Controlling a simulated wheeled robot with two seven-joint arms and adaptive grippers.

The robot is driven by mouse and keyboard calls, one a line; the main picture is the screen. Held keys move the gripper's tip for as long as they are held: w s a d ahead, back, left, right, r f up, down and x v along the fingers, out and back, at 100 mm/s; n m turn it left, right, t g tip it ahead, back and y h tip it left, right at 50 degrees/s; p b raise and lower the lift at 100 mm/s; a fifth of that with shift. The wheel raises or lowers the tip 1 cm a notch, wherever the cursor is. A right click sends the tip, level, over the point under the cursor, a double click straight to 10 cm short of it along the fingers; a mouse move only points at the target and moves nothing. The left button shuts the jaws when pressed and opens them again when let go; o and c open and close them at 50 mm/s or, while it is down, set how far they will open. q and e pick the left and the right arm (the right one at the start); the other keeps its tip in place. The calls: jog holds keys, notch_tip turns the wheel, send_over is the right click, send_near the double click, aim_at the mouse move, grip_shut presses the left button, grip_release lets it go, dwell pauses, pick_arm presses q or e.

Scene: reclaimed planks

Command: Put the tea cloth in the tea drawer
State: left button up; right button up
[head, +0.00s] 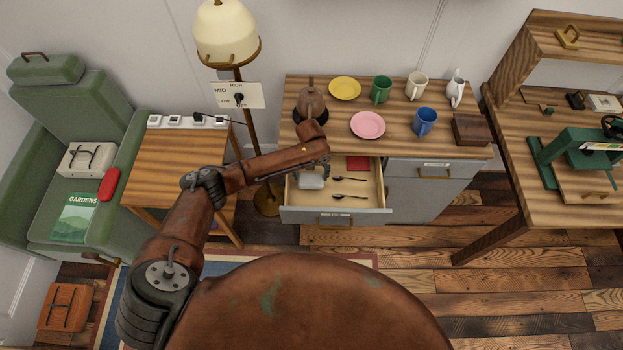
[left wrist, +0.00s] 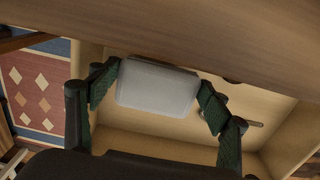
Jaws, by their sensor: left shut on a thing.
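The pale grey, flat, rounded bundle that I take for the tea cloth (head: 311,181) is at the left part of the open tea drawer (head: 335,216). In the left wrist view the same cloth (left wrist: 157,90) lies between the two dark green fingers of my left gripper (left wrist: 158,82), which is shut on it. I cannot tell whether the cloth rests on the drawer floor. In the head view my left gripper (head: 315,168) is over the drawer, partly hidden by its own arm. My right gripper is not in view.
The drawer also holds a red flat square (head: 357,163) and two dark spoons (head: 349,179). The countertop (head: 400,145) overhangs the drawer's back. On it stand a brown kettle (head: 311,103), plates, mugs and a dark wooden box (head: 471,130). A lamp (head: 238,90) stands left.

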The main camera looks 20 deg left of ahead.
aim_at(311, 176)
pick_arm(q)
jog(key=shift+f, duration=1.4)
jog(key=shift+f+b, duration=0.1)
jog(key=shift+b, duration=0.2)
jog(key=shift+f, duration=0.15)
jog(key=o, duration=1.1)
jog(key=shift+r, duration=0.55)
notch_tip(311, 176, up, 11)
jog(key=shift+r+p, duration=0.2)
jog(key=shift+p, duration=0.95)
